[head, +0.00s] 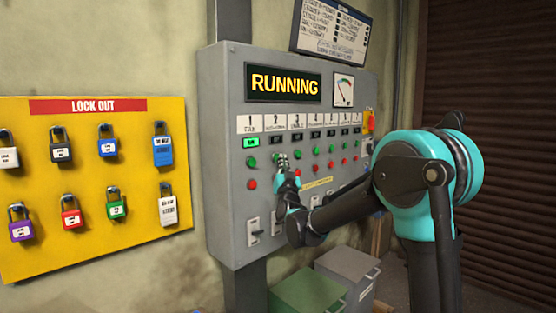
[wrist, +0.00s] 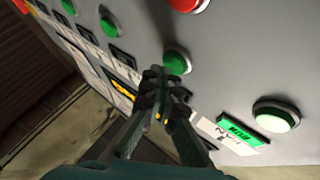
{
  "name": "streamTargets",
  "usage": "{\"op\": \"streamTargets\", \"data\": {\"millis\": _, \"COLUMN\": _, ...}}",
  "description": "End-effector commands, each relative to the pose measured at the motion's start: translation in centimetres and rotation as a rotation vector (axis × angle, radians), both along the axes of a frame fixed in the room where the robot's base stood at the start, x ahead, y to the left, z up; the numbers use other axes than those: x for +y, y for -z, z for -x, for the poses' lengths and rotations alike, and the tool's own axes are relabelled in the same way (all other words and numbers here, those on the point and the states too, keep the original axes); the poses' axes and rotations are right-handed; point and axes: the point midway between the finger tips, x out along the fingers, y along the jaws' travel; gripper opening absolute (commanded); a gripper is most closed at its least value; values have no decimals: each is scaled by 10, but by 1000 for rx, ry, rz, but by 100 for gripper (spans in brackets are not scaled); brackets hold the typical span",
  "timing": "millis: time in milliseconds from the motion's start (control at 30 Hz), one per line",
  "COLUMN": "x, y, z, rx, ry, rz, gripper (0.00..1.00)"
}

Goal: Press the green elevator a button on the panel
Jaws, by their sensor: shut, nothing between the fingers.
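The grey control panel (head: 226,195) has a row of green buttons above a row of red ones. The green button of the second column (head: 276,159) is beside the fingertips of my gripper (head: 283,159). In the wrist view this green button (wrist: 178,61) is just beyond the gripper tips (wrist: 158,72), which overlap its lower left edge. I cannot tell whether they touch it. My gripper is shut and empty. The column lettering is too small to read surely.
The first column's green button (wrist: 276,115) has a lit green display beside it. A red button (wrist: 186,4) is nearby. The main display (head: 285,84) reads RUNNING. A yellow lock-out board (head: 90,185) with several padlocks hangs left. Boxes (head: 308,291) stand below the panel.

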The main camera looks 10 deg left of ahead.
Motion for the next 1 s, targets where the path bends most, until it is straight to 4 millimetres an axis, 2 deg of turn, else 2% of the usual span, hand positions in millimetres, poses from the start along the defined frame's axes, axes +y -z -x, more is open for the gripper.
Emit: {"op": "streamTargets", "data": {"millis": 1000, "x": 8, "y": 0, "z": -6, "rx": 0, "ry": 0, "rz": 0, "gripper": 0}}
